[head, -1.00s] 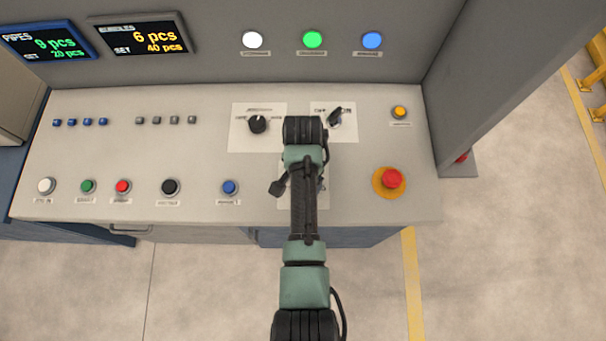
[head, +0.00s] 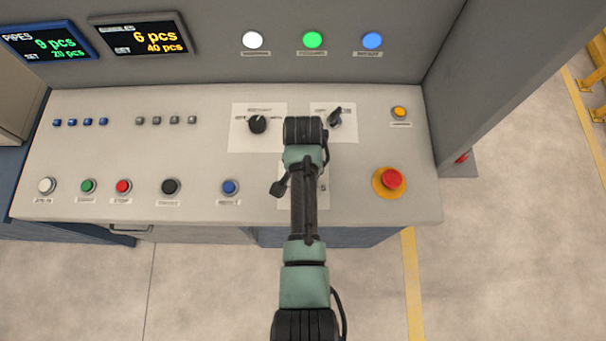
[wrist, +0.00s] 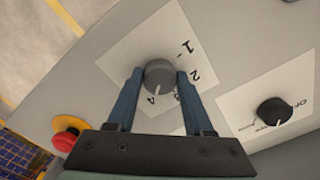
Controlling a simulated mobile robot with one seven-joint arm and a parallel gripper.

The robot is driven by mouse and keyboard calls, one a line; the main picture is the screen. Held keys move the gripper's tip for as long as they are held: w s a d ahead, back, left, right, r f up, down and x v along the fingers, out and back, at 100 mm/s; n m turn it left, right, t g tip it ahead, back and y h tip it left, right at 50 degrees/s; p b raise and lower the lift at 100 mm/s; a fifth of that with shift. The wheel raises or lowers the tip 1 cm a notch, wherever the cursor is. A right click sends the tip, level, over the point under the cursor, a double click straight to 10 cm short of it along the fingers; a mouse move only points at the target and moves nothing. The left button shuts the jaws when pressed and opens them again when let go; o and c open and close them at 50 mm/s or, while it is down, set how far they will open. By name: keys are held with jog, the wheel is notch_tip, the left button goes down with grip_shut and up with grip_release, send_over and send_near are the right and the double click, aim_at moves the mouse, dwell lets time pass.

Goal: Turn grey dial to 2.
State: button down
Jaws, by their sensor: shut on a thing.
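The grey dial (wrist: 160,75) sits on a white plate (wrist: 146,38) marked 1, 2, 3 and 4 in the wrist view. A short pale line on the dial's lower side points down toward the 4 and 3 side, not at the 2. My gripper (wrist: 160,72) has its two blue fingers on either side of the dial and is shut on it. In the head view my arm hides the dial and the fingers; only a bit of its plate (head: 322,203) shows.
A black dial (wrist: 273,111) on another white plate stands to the right in the wrist view. A red emergency button (head: 391,179) on an orange base sits right of my arm. A black selector (head: 258,124) and a black switch (head: 335,118) lie behind. A blue button (head: 230,187) is at left.

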jog(key=n+p, duration=0.1)
jog(key=n, duration=0.3)
jog(key=shift+r+n+p, duration=0.1)
jog(key=shift+n+p, duration=0.25)
jog(key=shift+n, duration=0.05)
jog(key=n+p, duration=0.1)
jog(key=n, duration=0.4)
jog(key=shift+d, duration=0.1)
jog(key=n+p, duration=0.1)
jog(key=n, duration=0.4)
jog(key=shift+w, duration=0.1)
jog(key=n, duration=0.4)
jog(key=shift+n, duration=0.3)
jog(key=shift+p, duration=0.3)
jog(key=shift+c, duration=1.4)
grip_release()
